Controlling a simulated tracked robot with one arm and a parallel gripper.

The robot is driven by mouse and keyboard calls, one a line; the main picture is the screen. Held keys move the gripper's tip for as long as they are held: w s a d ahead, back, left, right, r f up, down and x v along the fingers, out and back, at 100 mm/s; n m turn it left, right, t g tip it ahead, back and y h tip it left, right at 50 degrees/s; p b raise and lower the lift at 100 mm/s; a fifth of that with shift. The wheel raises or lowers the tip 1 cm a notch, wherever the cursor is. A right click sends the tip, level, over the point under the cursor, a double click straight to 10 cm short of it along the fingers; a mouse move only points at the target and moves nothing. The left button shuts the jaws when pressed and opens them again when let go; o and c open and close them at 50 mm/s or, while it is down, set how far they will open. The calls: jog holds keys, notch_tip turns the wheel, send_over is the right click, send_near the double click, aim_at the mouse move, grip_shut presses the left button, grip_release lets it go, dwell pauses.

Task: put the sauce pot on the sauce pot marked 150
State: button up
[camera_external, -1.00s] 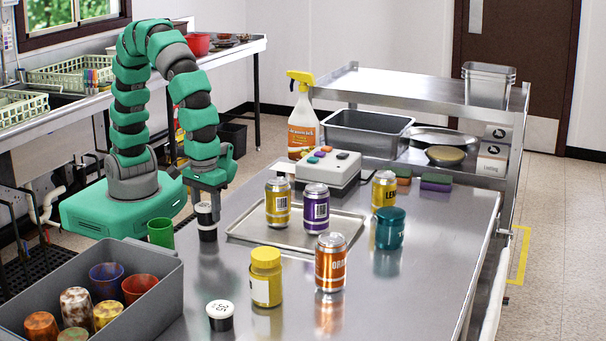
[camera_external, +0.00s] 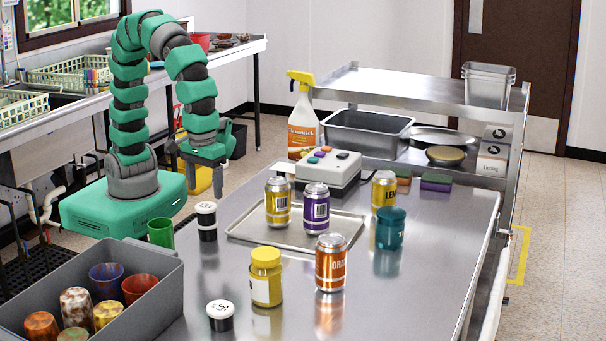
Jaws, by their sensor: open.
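Two small black sauce pots with white lids stand stacked at the left edge of the steel table. The upper sauce pot (camera_external: 206,218) sits upright on the lower sauce pot (camera_external: 208,235). I cannot read a number on either one. Another black sauce pot (camera_external: 220,324) with a white lid stands apart near the front; the print on its lid is too small to read surely. My gripper (camera_external: 217,192) is open and empty, above and behind the stack, clear of it.
A green cup (camera_external: 160,233) stands left of the stack, by a grey bin (camera_external: 160,300) of cups. A tray (camera_external: 240,236) with cans lies to the right. A yellow jar (camera_external: 266,288), an orange can (camera_external: 331,268) and a teal cup (camera_external: 390,232) stand on the table.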

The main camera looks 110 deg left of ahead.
jog(key=shift+r, duration=2.8)
notch_tip(320, 180, up, 12)
jog(key=m+t+h, duration=0.1)
jog(key=m+t, duration=0.4)
send_over(206, 206)
jog(key=w+a, duration=0.6)
jog(key=s+a+r+m+t, duration=0.1)
jog(key=a+r+m+t, duration=0.2)
jog(key=r, duration=0.6)
jog(key=s+a+r+m+t, duration=0.1)
jog(key=a+r+m+t, duration=0.3)
jog(key=r, duration=0.6)
jog(key=a+r+m+t+y, duration=0.1)
jog(key=a+r+m+t, duration=0.2)
jog(key=a+r, duration=0.3)
notch_tip(206, 206, up, 4)
jog(key=shift+s+m, duration=0.4)
